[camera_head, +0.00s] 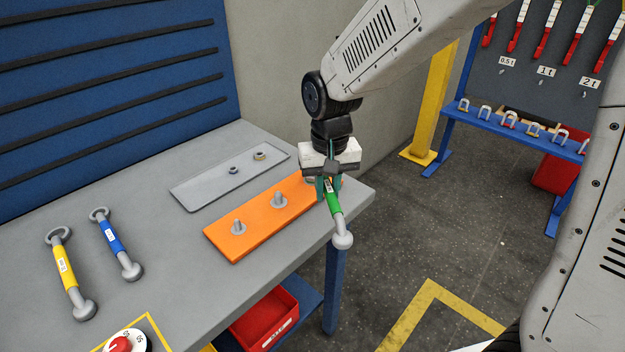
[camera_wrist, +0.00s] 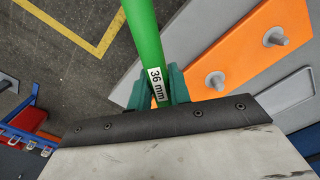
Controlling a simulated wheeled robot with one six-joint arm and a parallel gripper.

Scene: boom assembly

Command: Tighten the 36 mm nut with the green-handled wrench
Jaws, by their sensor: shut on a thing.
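The green-handled wrench (camera_head: 334,203) is held in my gripper (camera_head: 328,186), whose jaws are shut on its handle. One rounded grey end of the wrench points toward the camera, past the table's front edge. Its other end is hidden behind my gripper. In the wrist view, the green handle (camera_wrist: 143,30) carries a "36 mm" label and rises from between the green jaws (camera_wrist: 158,92). My gripper is over the right end of the orange plate (camera_head: 238,247). Two bolts (camera_head: 238,227) (camera_head: 279,200) stand on the plate's visible part. I cannot make out the 36 mm nut, nor whether the wrench touches one.
A yellow-handled wrench (camera_head: 65,268) and a blue-handled wrench (camera_head: 112,238) lie on the table's left. A dial with a red knob (camera_head: 120,344) is at the front. A red bin (camera_head: 265,318) is below.

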